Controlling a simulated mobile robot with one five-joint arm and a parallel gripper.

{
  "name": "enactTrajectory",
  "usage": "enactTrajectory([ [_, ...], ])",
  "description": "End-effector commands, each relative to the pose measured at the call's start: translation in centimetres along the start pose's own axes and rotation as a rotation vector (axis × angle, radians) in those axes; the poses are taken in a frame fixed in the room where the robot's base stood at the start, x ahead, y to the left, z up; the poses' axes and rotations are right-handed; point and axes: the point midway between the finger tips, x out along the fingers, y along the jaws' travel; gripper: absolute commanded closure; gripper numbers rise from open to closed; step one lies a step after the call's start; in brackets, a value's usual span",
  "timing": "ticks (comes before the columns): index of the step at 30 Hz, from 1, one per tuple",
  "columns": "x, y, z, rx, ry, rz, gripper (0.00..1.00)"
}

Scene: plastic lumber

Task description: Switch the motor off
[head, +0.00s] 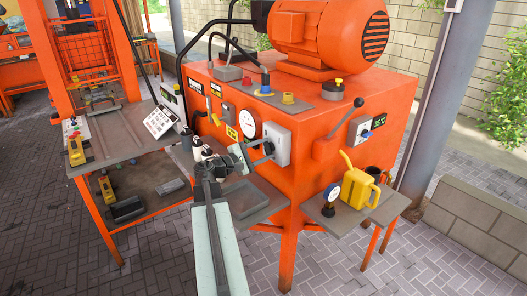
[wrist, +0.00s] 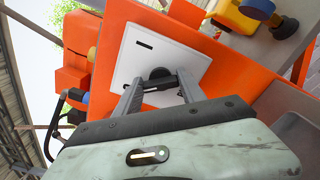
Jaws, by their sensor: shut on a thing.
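The large orange motor (head: 325,38) sits on top of an orange machine cabinet (head: 345,110). A grey switch box (head: 281,146) is on the cabinet's front face. My gripper (head: 262,150) reaches up to this box. In the wrist view the box is a pale square plate (wrist: 190,62) with a small dark slot and a round dark knob (wrist: 158,73). My gripper's two fingers (wrist: 158,82) are closed around this knob, one on each side. In the head view the fingers mostly hide the knob. I cannot read which position it is in.
A side shelf (head: 350,210) holds a yellow can (head: 362,186) and a gauge (head: 330,196). A lever (head: 343,122) and a second switch box (head: 366,127) are right of the held switch. White bottles (head: 200,150) stand close left of my gripper. A workbench is at left.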

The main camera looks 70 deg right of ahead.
Motion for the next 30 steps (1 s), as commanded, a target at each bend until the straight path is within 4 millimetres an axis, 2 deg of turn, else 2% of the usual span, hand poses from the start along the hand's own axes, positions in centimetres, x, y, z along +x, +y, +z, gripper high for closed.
enactTrajectory([
  [10,0.1,0.4,-0.1,-0.006,0.002,0.011,0.93],
  [11,0.1,0.4,-0.1,-0.006,0.002,0.011,0.5],
  [13,0.1,0.3,-0.1,-0.006,0.003,0.01,0.31],
  [23,-0.1,0.1,0.0,-0.004,0.001,0.004,0.31],
  [26,-1.4,0.1,0.0,-0.004,0.003,0.005,0.31],
  [30,-4.3,0.2,-0.1,-0.004,0.004,0.007,0.31],
])
